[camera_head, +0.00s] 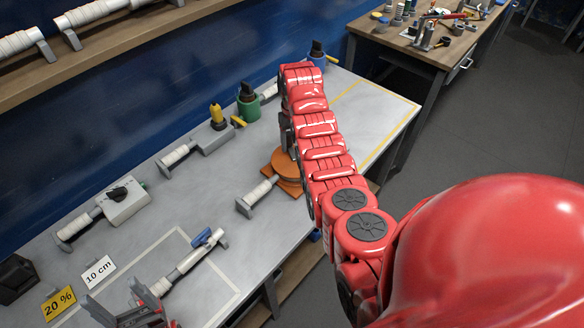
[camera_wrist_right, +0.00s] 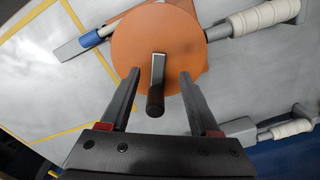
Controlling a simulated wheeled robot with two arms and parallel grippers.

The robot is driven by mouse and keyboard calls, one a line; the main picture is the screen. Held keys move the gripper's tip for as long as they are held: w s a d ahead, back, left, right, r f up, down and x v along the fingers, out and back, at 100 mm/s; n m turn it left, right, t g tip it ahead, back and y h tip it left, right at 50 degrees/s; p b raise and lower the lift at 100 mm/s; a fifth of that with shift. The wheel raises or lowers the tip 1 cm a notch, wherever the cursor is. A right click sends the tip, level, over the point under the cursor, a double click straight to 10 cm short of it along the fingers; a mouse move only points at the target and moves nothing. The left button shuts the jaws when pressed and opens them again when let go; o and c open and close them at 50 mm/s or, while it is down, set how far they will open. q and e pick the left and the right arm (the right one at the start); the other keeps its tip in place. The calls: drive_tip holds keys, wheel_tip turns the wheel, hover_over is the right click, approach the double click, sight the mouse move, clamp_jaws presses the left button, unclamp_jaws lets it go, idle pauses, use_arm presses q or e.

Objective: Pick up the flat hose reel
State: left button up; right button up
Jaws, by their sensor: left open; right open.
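The flat hose reel appears as an orange disc (camera_wrist_right: 134,45) with a dark upright crank handle (camera_wrist_right: 156,95) in the right wrist view. In the head view the orange reel (camera_head: 284,166) sits on the grey bench, partly hidden by my right arm. My right gripper (camera_wrist_right: 160,76) is open over the reel, with one finger on each side of the handle and visible gaps to it. In the head view my right gripper is mostly hidden behind the arm. My left gripper (camera_head: 116,298) is open and empty at the lower left, above the bench.
White-wrapped pipe pieces stand beside the reel (camera_head: 258,192) and near my left gripper (camera_head: 182,266). A grey switch box (camera_head: 124,202), a yellow-topped valve (camera_head: 217,115) and a green fitting (camera_head: 249,106) line the back. Signs (camera_head: 59,303) lie at lower left.

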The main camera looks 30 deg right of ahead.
sight(294, 157)
drive_tip(key=f, duration=0.1)
drive_tip(key=f+p, duration=0.1)
drive_tip(key=f, duration=0.1)
drive_tip(key=shift+s+f+p, duration=0.25)
drive_tip(key=shift+p, duration=0.15)
drive_tip(key=shift+f, duration=0.6)
clamp_jaws()
drive_tip(key=shift+w+r, duration=0.1)
idle(0.5)
